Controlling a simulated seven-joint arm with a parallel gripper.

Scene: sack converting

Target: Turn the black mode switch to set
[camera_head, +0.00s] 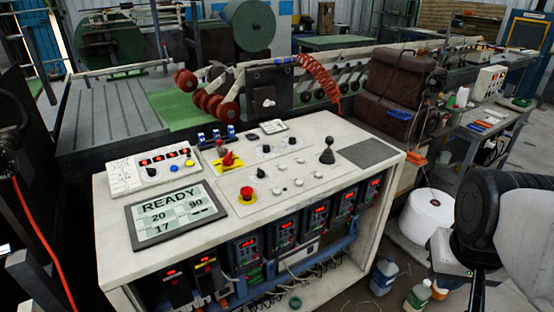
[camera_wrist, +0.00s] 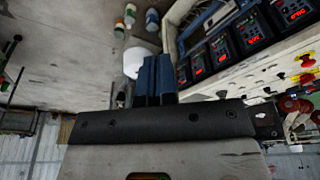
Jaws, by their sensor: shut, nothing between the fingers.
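Several small black knobs sit on the white control console: one (camera_head: 152,171) on the raised panel with red displays, and two more, the left one (camera_head: 266,148) and the right one (camera_head: 292,140), on the console's top plate. Their labels are too small to read, so I cannot tell which is the mode switch or where it points. My gripper (camera_wrist: 157,60) is shut and empty, its two dark blue fingers side by side in the wrist view. My arm is at the right edge of the head view, off the console's right side and apart from all the knobs.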

